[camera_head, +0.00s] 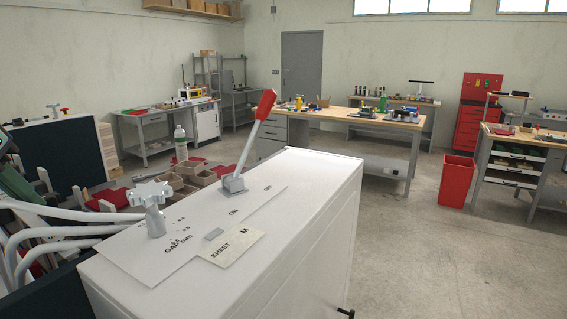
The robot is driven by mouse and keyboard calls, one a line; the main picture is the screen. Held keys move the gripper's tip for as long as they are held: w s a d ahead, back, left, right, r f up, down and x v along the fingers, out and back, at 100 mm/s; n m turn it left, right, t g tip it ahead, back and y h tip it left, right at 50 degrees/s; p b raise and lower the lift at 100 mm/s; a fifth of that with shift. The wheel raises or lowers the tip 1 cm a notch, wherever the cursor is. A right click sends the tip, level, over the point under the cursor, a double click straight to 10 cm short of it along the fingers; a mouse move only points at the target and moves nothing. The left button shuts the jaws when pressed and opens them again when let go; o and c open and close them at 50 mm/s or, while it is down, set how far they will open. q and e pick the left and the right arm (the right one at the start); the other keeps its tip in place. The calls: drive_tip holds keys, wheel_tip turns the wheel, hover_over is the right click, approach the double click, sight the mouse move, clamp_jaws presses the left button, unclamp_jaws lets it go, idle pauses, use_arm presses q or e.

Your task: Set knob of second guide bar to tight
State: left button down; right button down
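A grey star-shaped knob (153,205) stands on the white cabinet top beside a printed "GAP mm" scale. I cannot tell whether it belongs to a guide bar. No guide bar or tight marking can be made out clearly. Small fittings, one with a red knob (64,109), show on top of a dark panel (62,155) at the far left, too small to read. I cannot make out either of my grippers in this view.
The white cabinet (300,215) fills the foreground and bears a red-handled lever (262,104) and a "SHEET M" card (231,246). White curved tubes (60,211) lie at left. A red bin (456,181) stands right; the floor (420,250) before it is clear.

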use_arm(q)
drive_tip(key=shift+r, duration=0.2)
drive_tip(key=shift+s+r, duration=0.15)
drive_tip(key=shift+r, duration=2.6)
